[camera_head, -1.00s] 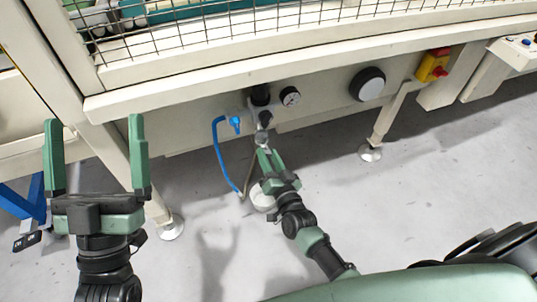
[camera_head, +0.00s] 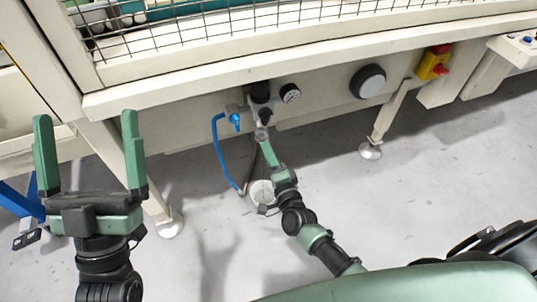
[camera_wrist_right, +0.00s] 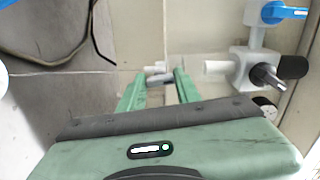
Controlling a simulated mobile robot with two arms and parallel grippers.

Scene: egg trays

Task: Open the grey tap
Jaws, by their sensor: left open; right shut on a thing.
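The grey tap (camera_head: 262,133) sits low on the pipework under the machine's front edge, in the middle of the head view. My right gripper (camera_head: 265,142) reaches up to it from below, turned edge-on so that its fingers overlap. In the right wrist view the grey tap (camera_wrist_right: 157,71) shows between the fingertips of my right gripper (camera_wrist_right: 160,82), which is shut on it. The fingers partly hide the tap, and I cannot tell how far it is turned. My left gripper (camera_head: 88,150) is open and empty at the left, well away from the tap.
A blue tap (camera_head: 235,121) with a blue hose (camera_head: 218,155) is just left of the grey tap; the blue tap also shows in the wrist view (camera_wrist_right: 283,12). Machine legs stand either side.

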